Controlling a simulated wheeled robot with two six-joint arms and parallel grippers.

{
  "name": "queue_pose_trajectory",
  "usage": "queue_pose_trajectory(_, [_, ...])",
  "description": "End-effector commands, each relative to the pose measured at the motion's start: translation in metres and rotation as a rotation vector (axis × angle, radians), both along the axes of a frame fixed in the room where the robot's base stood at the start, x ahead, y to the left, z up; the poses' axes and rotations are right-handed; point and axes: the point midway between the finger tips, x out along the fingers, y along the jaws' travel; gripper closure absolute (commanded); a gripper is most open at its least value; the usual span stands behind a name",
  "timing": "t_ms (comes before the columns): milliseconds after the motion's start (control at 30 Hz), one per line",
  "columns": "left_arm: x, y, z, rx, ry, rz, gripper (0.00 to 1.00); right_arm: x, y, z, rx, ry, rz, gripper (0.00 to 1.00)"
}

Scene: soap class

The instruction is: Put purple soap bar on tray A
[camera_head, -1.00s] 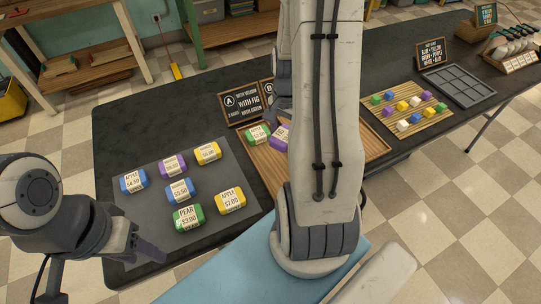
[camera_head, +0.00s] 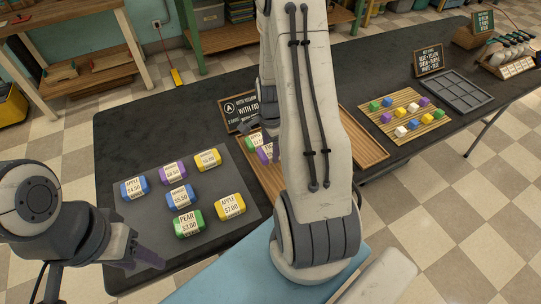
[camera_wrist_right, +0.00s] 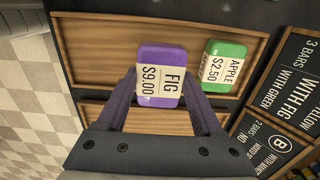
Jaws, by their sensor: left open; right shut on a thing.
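The purple fig soap bar (camera_wrist_right: 162,76), labelled $9.00, sits between the fingers of my right gripper (camera_wrist_right: 165,92), which is shut on it. In the head view the purple bar (camera_head: 265,153) shows only partly behind my right arm. A green apple soap bar (camera_wrist_right: 224,67) lies on that tray, close beside the purple bar. My left gripper (camera_head: 140,258) is open and empty at the near left, by the grey mat.
The grey mat (camera_head: 150,222) holds several blue, yellow, green and purple soap bars. A second wooden tray (camera_head: 362,142) shows right of my right arm. A bamboo mat with colored cubes (camera_head: 407,115) and a grey grid tray (camera_head: 455,88) stand further right.

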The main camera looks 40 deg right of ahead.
Motion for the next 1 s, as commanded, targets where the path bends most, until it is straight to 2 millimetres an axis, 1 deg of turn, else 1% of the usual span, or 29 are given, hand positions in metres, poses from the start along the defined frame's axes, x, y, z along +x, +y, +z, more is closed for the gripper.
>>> queue_pose_trajectory(67, [0.0,0.0,0.001,0.0,0.0,0.0,0.5,0.0,0.001,-0.007,0.002,0.004,-0.001,0.94])
queue_pose_trajectory(200, [0.0,0.0,0.002,0.0,0.0,0.0,0.5,0.0,0.001,-0.029,0.002,0.005,-0.001,0.94])
queue_pose_trajectory(300, [0.0,0.0,0.003,0.0,0.0,0.0,0.5,0.001,0.001,-0.038,0.001,0.002,0.0,0.94])
queue_pose_trajectory(600, [0.0,0.0,0.002,0.0,0.0,0.0,0.5,0.001,0.0,-0.041,0.0,0.0,0.0,0.94])
queue_pose_trajectory(700, [0.0,0.0,-0.001,0.0,0.0,0.0,0.5,0.001,0.0,-0.045,0.0,0.0,0.0,0.94])
queue_pose_trajectory(733, [0.0,0.0,-0.001,0.0,0.0,0.0,0.5,0.001,0.0,-0.045,0.0,0.0,0.0,0.28])
queue_pose_trajectory(767, [0.0,0.0,0.0,0.0,0.0,0.0,0.5,0.001,0.0,-0.044,0.0,0.0,0.0,0.17])
queue_pose_trajectory(800, [0.0,0.0,0.0,0.0,0.0,0.0,0.5,0.001,0.0,-0.044,0.0,0.0,0.0,0.02])
queue_pose_trajectory(1000, [0.0,0.0,0.0,0.0,0.0,0.0,0.5,0.001,0.0,-0.044,0.0,0.0,0.0,0.02])
